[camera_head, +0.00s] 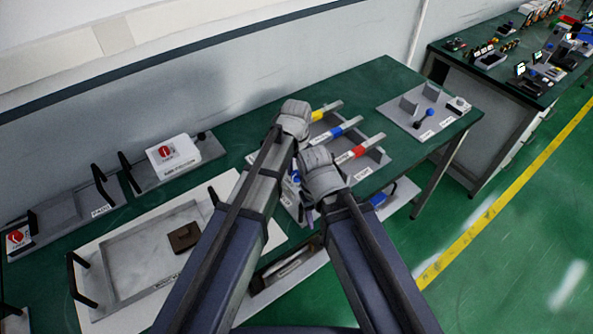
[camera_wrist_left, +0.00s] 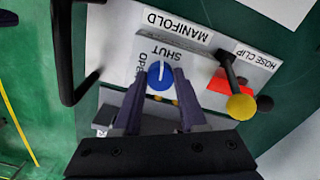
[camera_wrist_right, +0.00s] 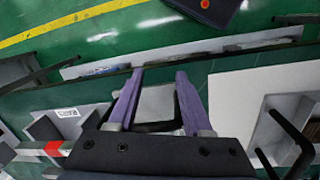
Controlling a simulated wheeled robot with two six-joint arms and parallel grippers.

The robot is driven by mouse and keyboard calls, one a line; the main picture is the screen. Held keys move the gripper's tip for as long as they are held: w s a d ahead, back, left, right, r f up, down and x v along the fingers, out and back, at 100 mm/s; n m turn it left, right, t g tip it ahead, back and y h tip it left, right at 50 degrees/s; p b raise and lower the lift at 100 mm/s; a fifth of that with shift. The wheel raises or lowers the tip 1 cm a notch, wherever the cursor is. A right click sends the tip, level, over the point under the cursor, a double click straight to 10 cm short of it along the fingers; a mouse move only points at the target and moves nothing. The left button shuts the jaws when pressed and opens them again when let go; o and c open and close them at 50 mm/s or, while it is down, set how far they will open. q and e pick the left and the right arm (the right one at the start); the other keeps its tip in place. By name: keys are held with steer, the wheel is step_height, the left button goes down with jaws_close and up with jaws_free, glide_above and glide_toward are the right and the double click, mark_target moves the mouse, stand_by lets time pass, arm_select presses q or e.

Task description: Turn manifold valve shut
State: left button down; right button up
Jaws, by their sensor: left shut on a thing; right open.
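The manifold valve shows in the left wrist view as a round blue knob (camera_wrist_left: 160,76) on a pale plate, with a white mark on its face. The plate carries a MANIFOLD label (camera_wrist_left: 178,25) and the words SHUT and OPEN, all upside down there. The white mark appears to point towards SHUT. My left gripper (camera_wrist_left: 164,84) is shut on the knob, one finger on each side. In the head view my left gripper (camera_head: 294,118) hides its own fingertips. My right gripper (camera_wrist_right: 160,76) is open and empty, over the bench's front edge; the head view shows it (camera_head: 321,172) close beside the left arm.
A hose clip (camera_wrist_left: 228,88) with a yellow-ended lever sits beside the manifold. A rack with yellow, blue and red bars (camera_head: 358,152) lies right of my grippers. A shallow grey tray (camera_head: 135,270) and a box with a red knob (camera_head: 172,155) stand to the left.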

mark_target(296, 174)
arm_select(q)
steer(key=shift+m, duration=1)
steer(key=shift+c, duration=2.3)
jaws_free()
step_height(296, 174, up, 8)
steer(key=p, duration=0.8)
steer(key=shift+f, duration=0.1)
